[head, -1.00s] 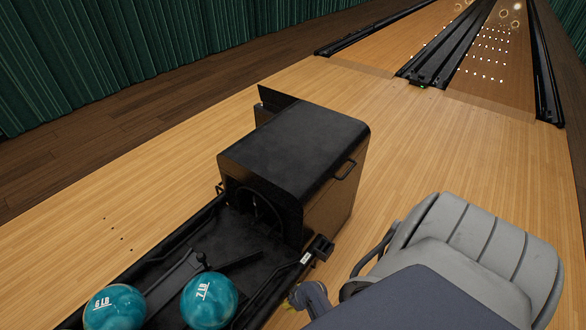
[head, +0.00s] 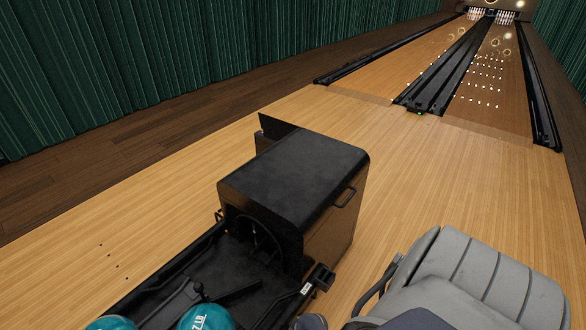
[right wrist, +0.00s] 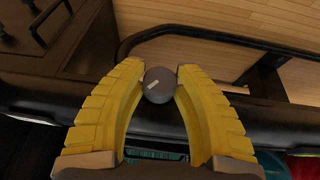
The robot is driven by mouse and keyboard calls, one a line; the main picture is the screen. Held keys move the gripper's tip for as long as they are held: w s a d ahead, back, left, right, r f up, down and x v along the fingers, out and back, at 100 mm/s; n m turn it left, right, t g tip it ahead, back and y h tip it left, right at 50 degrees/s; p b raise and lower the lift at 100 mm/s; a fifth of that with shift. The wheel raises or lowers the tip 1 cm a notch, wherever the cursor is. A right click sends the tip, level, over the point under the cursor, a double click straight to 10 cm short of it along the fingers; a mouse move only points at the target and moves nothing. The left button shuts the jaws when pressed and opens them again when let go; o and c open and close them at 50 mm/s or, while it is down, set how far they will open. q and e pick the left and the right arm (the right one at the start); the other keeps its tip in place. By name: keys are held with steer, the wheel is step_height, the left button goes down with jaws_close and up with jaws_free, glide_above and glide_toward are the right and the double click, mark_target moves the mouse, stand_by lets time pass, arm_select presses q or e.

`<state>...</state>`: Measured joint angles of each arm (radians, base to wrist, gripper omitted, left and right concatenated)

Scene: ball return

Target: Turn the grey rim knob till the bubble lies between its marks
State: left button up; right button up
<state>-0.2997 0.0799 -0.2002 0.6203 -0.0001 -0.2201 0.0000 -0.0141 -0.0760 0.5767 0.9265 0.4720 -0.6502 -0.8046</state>
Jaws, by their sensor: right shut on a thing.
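The grey rim knob (right wrist: 158,85) is round with a short pale mark, seen at the dark rim of the ball return in the right wrist view. The yellow fingers of my right gripper (right wrist: 159,84) are closed on it from both sides. In the head view my right arm comes in at the lower right, and its fingers and the knob are out of frame or hidden. A small white label-like patch (head: 305,288) sits on the return's right rim; I cannot make out a bubble or marks there. A teal strip (right wrist: 156,155) shows between the fingers, unclear. My left gripper is not in view.
The black ball return hood (head: 295,165) stands mid-floor with a handle on its side. Two teal balls, one at left (head: 112,323) and one beside it (head: 206,318), lie in its tray. A black rail (right wrist: 215,38) runs beyond the knob. Open wooden floor surrounds the return.

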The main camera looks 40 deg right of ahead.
steer(key=shift+c, duration=0.9)
steer(key=shift+d, duration=0.15)
steer(key=shift+y, duration=0.3)
steer(key=shift+s+m+g+y, duration=0.1)
steer(key=shift+m+g+y, duration=0.35)
steer(key=shift+y, duration=1.75)
steer(key=o, duration=1.2)
steer(key=v, duration=1.2)
steer(key=shift+d+f, duration=0.1)
